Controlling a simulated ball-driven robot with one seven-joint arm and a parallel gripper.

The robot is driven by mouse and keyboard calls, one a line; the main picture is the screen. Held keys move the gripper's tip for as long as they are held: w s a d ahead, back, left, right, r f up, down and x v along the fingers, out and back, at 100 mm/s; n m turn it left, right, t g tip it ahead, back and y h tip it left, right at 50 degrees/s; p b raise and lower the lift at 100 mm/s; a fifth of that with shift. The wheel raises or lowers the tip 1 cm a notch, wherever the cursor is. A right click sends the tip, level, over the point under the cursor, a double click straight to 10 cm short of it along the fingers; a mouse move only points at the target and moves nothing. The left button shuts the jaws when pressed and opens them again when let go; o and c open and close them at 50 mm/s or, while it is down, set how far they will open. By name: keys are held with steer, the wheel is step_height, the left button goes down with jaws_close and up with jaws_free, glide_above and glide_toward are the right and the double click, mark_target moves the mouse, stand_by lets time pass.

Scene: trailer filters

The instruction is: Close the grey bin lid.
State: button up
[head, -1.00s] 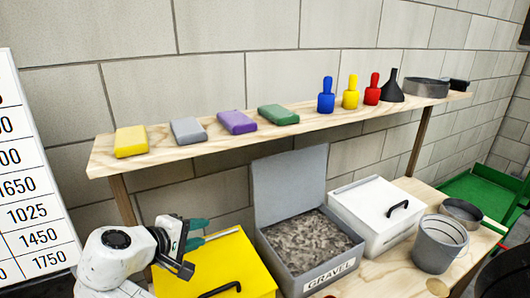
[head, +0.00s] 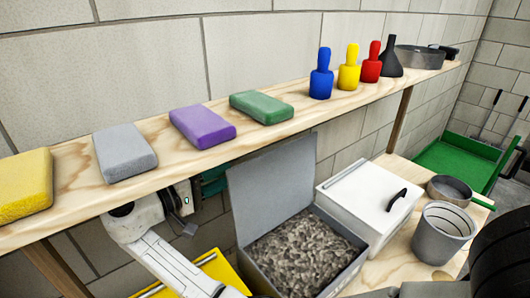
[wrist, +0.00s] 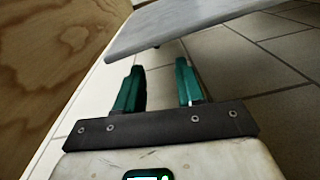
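The grey bin (head: 350,277) is full of gravel. Its grey lid (head: 275,188) stands raised, hinged at the back edge. My gripper (head: 214,180) is at the left of the lid, under the shelf and partly hidden by it. In the wrist view my gripper (wrist: 160,82) has its two teal fingers apart with nothing between them. The grey lid (wrist: 200,25) shows as a slanted panel just past the fingertips. I cannot tell whether the fingers touch it.
A wooden shelf (head: 75,195) with coloured blocks and bottles runs above the bin; its wood (wrist: 50,50) fills the wrist view's left. A yellow bin (head: 200,268) stands left, a white lidded bin (head: 365,205) right. A grey bucket (head: 440,235) stands further right.

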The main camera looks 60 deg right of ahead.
mark_target(257, 160)
steer(key=p+x, duration=0.2)
steer(key=x, duration=0.9)
steer(key=shift+d+r+p, duration=0.15)
steer(key=shift+r+p, duration=0.1)
steer(key=shift+p, duration=0.1)
jaws_close()
stand_by(0.3)
